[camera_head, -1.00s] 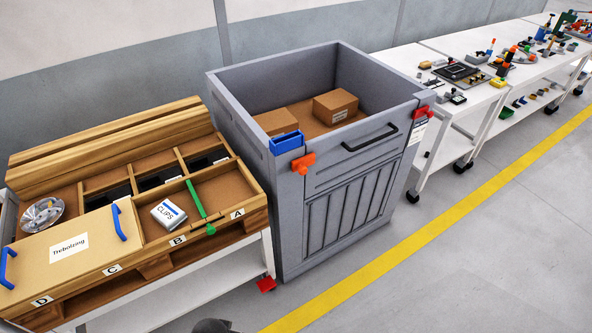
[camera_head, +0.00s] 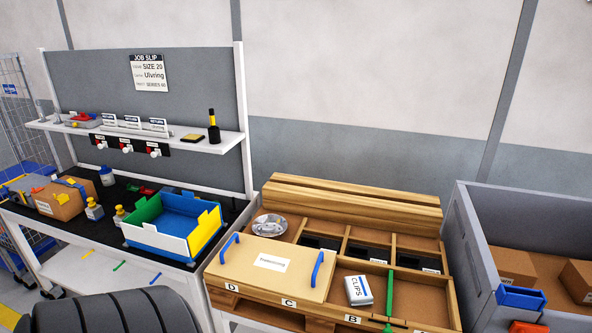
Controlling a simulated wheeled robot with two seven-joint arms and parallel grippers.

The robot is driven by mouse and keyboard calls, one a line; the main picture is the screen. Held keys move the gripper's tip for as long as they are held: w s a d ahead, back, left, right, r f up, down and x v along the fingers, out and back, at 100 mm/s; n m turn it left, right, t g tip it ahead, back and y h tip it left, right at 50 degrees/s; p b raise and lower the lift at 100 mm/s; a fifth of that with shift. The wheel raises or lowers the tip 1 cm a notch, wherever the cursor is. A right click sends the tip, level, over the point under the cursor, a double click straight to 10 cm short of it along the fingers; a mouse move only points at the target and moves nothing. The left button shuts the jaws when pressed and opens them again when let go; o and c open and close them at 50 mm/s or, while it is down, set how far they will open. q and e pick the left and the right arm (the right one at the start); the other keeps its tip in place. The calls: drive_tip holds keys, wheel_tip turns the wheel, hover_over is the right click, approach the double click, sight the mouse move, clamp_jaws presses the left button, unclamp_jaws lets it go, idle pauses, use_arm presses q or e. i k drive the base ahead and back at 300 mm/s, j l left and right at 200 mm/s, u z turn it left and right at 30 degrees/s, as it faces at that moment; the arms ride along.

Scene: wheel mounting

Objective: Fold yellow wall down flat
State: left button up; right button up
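The yellow wall (camera_head: 207,230) is the right side of an open box on the workbench at the left of the head view. It stands up from the box and looks upright. The box has a green wall (camera_head: 146,211) at the left, a white wall (camera_head: 155,240) at the front and a blue inside. The box stands near the bench's right front corner. Neither of my grippers is in view.
A cardboard box (camera_head: 60,203) and small bottles stand left of the coloured box on the dark bench top. A wooden sorting tray (camera_head: 415,300) stands to the right, then a grey bin (camera_head: 470,235). A black tyre-like thing (camera_head: 110,312) fills the lower left.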

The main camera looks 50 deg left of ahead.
sight(208, 224)
drive_tip(key=u, duration=2.2)
